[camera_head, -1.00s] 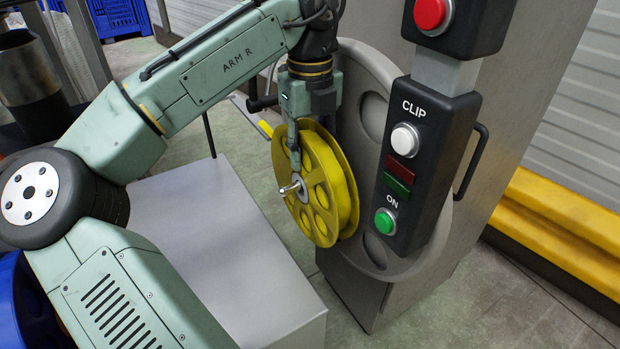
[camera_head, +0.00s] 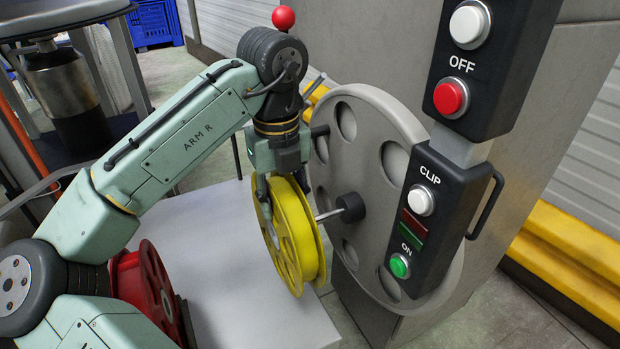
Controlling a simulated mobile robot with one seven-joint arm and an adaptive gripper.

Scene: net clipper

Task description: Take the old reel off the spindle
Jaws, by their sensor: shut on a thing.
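The old reel is a yellow reel (camera_head: 308,232) with round holes in its side. My gripper (camera_head: 265,200) is shut on its upper rim and holds it upright. The spindle (camera_head: 336,210) is a thin metal rod with a dark hub, sticking out of the grey round plate (camera_head: 408,128). The reel hangs to the left of the hub, over the edge of the grey table. The rod's tip meets the reel's right edge in the picture. I cannot tell whether the tip is clear of the reel's bore. The far fingertip is partly hidden by the reel.
A red reel (camera_head: 153,285) stands on the left of the grey table (camera_head: 215,225), partly behind my arm. A control box (camera_head: 430,215) with CLIP and ON buttons is at the right. The table's middle is clear. A yellow rail (camera_head: 570,250) runs along the right wall.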

